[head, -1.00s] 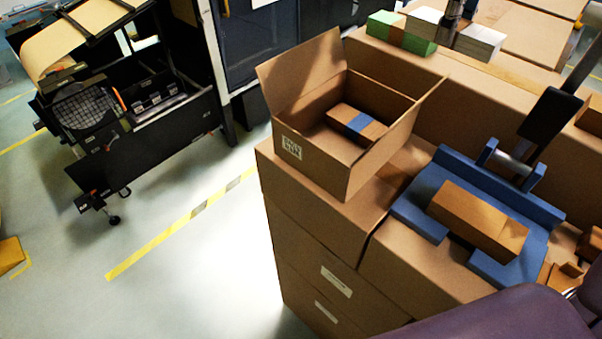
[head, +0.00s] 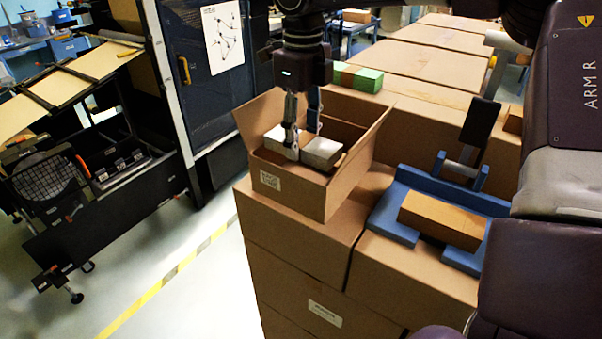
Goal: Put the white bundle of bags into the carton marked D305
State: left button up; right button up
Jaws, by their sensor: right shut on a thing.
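The white bundle of bags (head: 322,152) is in the jaws of my right gripper (head: 301,145), which is shut across its middle. The fingers point down and cover part of the bundle. The bundle is at the mouth of the open carton (head: 295,190), within its walls in the picture; I cannot tell whether it touches anything inside. The carton has a white label on its front whose print is too small to read. Its flap stands up at the left. My left gripper is not in view.
A green-and-brown bundle (head: 357,77) lies behind the carton. A blue fixture (head: 398,222) holding a brown block (head: 441,220) stands to the right, with a lever above it. Large closed boxes (head: 300,222) support the carton.

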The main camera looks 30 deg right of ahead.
aim_at(302, 160)
notch_tip(302, 160, down, 5)
jog(key=shift+f+p, duration=0.15)
jog(key=shift+p, duration=0.5)
notch_tip(302, 160, down, 4)
jog(key=shift+f+p, duration=0.1)
jog(key=shift+p, duration=0.7)
jog(key=shift+f, duration=0.1)
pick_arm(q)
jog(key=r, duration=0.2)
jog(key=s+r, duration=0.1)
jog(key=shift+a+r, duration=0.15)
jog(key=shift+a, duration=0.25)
pick_arm(e)
jog(key=shift+a+f+b, duration=0.1)
jog(key=shift+b, duration=0.25)
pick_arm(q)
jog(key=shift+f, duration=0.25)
pick_arm(e)
jog(key=o, duration=0.9)
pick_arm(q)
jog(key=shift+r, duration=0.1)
pick_arm(e)
jog(key=shift+o, duration=0.2)
